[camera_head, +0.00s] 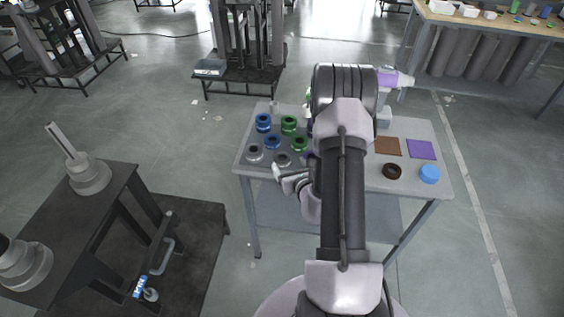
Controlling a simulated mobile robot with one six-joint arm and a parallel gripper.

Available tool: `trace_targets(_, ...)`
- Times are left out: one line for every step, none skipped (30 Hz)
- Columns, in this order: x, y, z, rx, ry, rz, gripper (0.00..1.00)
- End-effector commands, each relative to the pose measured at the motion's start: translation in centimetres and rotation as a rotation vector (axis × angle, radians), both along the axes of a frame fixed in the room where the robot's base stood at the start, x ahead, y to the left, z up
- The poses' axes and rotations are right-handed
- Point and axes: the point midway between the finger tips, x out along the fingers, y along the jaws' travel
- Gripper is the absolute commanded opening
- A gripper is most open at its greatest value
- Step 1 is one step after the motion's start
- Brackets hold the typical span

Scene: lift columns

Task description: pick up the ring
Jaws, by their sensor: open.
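Several rings stand on the grey table. Two are blue, one at the back left (263,122) and one in front of it (272,142). Two are green, one at the back (289,124) and one nearer (299,143). Two are grey, one on the left (254,152) and one on its right (283,159). A dark brown ring (392,171) lies apart on the right. My gripper (285,178) is open by the table's front left edge, close to the right grey ring. I cannot tell its height. My arm hides the middle of the table.
The grey table (413,185) also holds a brown square (387,146), a purple square (421,149) and a blue round piece (430,174). A dark stand (75,225) is at left. A workbench (490,25) is at upper right. Floor is clear between table and stand.

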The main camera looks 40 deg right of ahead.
Motion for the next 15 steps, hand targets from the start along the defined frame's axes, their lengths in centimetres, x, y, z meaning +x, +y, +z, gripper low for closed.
trace_targets(0.3, -0.1, -0.2, 0.001, 0.000, 0.000, 0.77)
trace_targets(0.4, -0.2, -0.2, 0.000, -0.001, 0.000, 0.77)
trace_targets(0.9, -0.3, -0.5, 0.000, -0.001, 0.000, 0.77)
trace_targets(1.4, -0.4, -0.7, -0.001, -0.002, 0.001, 0.77)
trace_targets(2.0, -0.6, -1.1, -0.001, -0.002, 0.002, 0.77)
trace_targets(2.7, -0.8, -1.5, -0.002, -0.001, 0.003, 0.77)
trace_targets(3.3, -1.0, -1.7, -0.002, -0.003, 0.001, 0.77)
trace_targets(3.7, -1.2, -1.9, -0.001, -0.001, 0.001, 0.77)
trace_targets(4.3, -1.4, -2.1, -0.001, -0.001, 0.002, 0.77)
trace_targets(4.6, -1.5, -2.2, 0.000, 0.000, 0.001, 0.77)
trace_targets(4.8, -1.6, -2.2, 0.000, -0.001, 0.000, 0.77)
trace_targets(5.0, -1.7, -2.3, 0.001, 0.000, 0.000, 0.77)
trace_targets(5.0, -1.7, -2.3, 0.001, 0.001, 0.000, 0.77)
trace_targets(5.0, -1.7, -2.2, 0.001, 0.001, 0.000, 0.77)
trace_targets(5.0, -1.7, -2.2, 0.001, 0.001, 0.000, 0.77)
